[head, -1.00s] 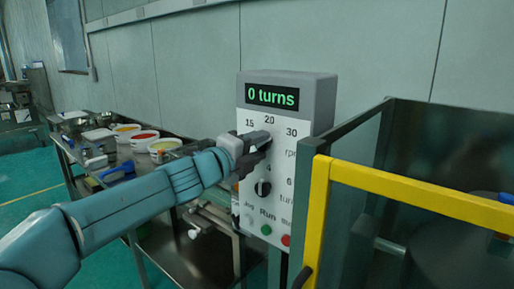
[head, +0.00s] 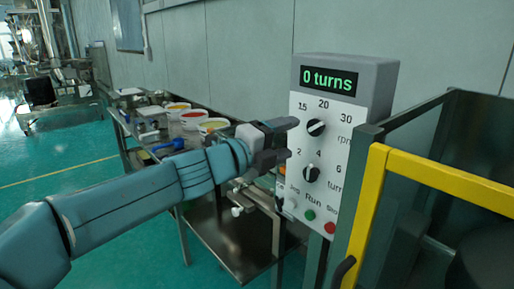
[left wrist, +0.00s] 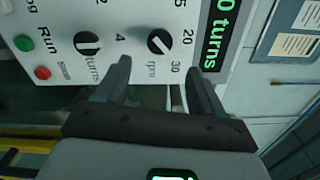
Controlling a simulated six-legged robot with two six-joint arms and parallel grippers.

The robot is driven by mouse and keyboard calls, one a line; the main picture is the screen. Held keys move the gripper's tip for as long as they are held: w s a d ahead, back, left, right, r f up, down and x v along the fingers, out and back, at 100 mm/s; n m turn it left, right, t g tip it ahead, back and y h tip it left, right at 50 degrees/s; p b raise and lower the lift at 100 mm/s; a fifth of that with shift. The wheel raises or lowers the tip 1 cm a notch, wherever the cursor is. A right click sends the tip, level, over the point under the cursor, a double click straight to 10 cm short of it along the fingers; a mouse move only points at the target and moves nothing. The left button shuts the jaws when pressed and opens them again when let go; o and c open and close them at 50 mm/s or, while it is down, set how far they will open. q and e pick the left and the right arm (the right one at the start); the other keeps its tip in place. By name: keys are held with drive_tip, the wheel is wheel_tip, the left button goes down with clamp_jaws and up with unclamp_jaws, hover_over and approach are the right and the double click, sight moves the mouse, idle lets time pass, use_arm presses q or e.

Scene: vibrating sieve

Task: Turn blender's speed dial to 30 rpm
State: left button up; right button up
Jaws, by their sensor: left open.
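The white control box (head: 349,115) stands right of centre in the head view, its display reading "0 turns". Its black rpm speed dial (head: 316,127) sits below the marks 15, 20 and 30. Its handle appears slanted toward 30. The turns dial (head: 311,173) is lower. My left gripper (head: 287,139) is open and empty, just left of the speed dial and apart from it. In the left wrist view the speed dial (left wrist: 157,42) shows beyond the open fingers (left wrist: 157,70), roughly between them. My right gripper is not in view.
A green button (head: 310,215) and a red button (head: 330,227) sit low on the box. A yellow-framed guard (head: 430,178) stands close on the right. A metal table (head: 225,240) with several bowls is behind my left arm.

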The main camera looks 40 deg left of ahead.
use_arm(q)
drive_tip(key=s, duration=0.8)
drive_tip(key=shift+a, duration=0.3)
